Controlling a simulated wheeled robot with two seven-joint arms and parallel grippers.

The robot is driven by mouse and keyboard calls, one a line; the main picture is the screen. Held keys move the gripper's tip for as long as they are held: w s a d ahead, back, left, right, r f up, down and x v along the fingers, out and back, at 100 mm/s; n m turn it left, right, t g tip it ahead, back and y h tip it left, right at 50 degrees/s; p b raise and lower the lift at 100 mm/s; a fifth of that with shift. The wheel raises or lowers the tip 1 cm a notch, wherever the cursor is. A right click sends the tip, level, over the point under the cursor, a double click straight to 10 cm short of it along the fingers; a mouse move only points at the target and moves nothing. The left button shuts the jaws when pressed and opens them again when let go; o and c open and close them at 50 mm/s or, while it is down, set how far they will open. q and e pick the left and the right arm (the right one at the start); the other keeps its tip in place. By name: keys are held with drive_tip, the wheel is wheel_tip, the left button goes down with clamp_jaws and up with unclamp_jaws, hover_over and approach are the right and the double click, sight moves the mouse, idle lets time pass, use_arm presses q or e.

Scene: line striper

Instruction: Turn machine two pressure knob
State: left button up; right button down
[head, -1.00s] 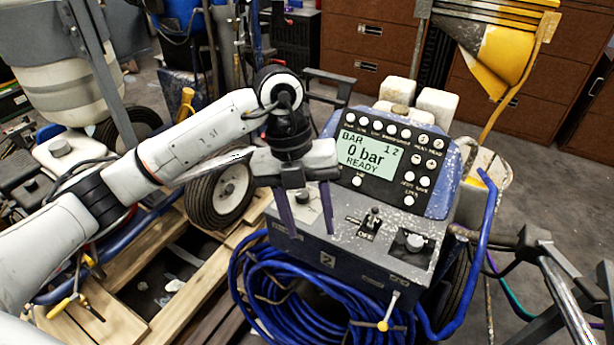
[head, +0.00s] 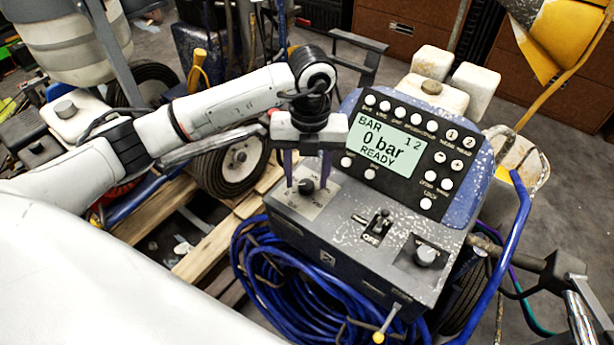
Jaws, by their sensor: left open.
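Machine two is a grey and blue line striper (head: 340,235) with a "2" on its front and a lit screen (head: 392,147) reading "BAR", "0 bar", "READY". A black round knob (head: 306,186) sits on a pale dial plate at the left of its sloped panel. My right gripper is out of view.
A toggle switch (head: 381,222) marked "OFF" stands between the knobs. A coiled blue hose (head: 275,285) hangs below the panel's front. A blue tube handle (head: 518,215) rises at the right. Wooden pallet boards (head: 210,245) and a wheel (head: 232,165) lie to the left.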

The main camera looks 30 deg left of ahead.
use_arm(q)
drive_tip(key=shift+f, duration=0.6)
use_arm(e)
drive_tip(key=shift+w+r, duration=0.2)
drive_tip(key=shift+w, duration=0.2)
use_arm(q)
drive_tip(key=c, duration=1.1)
drive_tip(key=shift+o, duration=0.2)
drive_tip(key=shift+m, duration=0.3)
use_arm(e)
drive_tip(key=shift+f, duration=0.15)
